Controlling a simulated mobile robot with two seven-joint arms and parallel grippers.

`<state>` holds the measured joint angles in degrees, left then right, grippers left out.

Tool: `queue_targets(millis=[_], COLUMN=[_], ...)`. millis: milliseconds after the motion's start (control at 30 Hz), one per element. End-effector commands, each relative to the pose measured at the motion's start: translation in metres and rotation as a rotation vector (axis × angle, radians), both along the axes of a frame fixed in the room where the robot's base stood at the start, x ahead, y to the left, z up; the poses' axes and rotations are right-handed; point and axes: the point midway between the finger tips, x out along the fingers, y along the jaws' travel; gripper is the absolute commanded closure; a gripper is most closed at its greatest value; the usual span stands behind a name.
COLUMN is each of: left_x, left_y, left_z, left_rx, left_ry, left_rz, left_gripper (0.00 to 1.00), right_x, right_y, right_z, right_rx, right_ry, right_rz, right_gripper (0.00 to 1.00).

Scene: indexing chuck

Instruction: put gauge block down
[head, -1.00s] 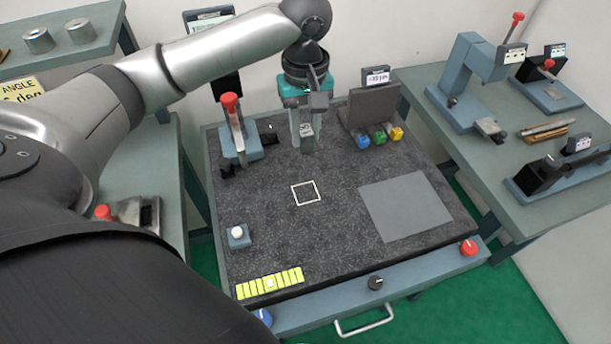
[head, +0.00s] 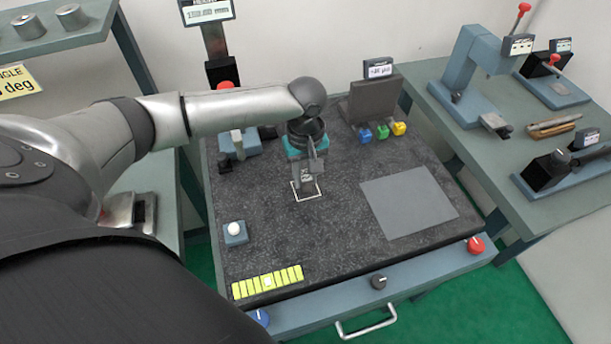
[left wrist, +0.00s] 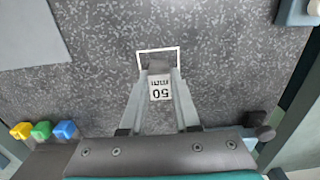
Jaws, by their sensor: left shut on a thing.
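My left gripper (head: 307,187) is over the white square outline (head: 297,198) on the dark speckled granite plate (head: 330,245). It is shut on the gauge block (left wrist: 160,88), a grey block with a "50 mm" label, which shows between the fingers in the left wrist view. The block's end lies within the white outline (left wrist: 177,52) in that view. I cannot tell whether the block touches the plate. My right gripper is not in view.
A grey mat (head: 408,203) lies right of the outline. Blue, green and yellow blocks (head: 382,131) stand at the back. A white-button box (head: 235,232) and a yellow strip (head: 267,283) are at the front left. A red-handled stand is behind my arm.

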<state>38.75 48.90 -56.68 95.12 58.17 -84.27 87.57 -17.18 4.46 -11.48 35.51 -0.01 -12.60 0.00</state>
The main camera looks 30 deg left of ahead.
Motion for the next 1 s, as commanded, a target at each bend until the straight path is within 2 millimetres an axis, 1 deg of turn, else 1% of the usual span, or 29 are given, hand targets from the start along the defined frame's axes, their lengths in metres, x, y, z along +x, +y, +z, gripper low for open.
queue_targets(millis=[133, 267, 300, 567, 867, 933, 1000], left_x=[0.001, 0.001, 0.001, 0.001, 0.001, 0.001, 0.001], left_y=[0.000, 0.000, 0.000, 0.000, 0.000, 0.000, 0.000], left_z=[0.002, 0.000, -0.002, -0.001, 0.001, 0.007, 0.018], left_rx=[-0.001, -0.001, -0.001, -0.001, -0.001, -0.001, -0.003], left_ry=[-0.003, -0.003, -0.002, -0.001, -0.002, -0.001, -0.003], left_rz=[0.000, 0.001, 0.001, 0.001, 0.000, 0.000, 0.000], left_gripper=[1.00, 1.00, 0.69, 0.40, 0.40, 0.40, 0.40], right_x=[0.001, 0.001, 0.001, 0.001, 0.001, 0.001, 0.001], right_y=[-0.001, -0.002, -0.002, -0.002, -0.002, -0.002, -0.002], right_z=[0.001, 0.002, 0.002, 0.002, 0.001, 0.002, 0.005], right_rx=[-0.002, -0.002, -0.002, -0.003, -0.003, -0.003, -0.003], right_ry=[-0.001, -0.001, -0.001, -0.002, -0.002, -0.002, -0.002], right_rz=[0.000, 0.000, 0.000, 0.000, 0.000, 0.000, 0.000], right_gripper=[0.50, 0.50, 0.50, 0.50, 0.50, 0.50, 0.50])
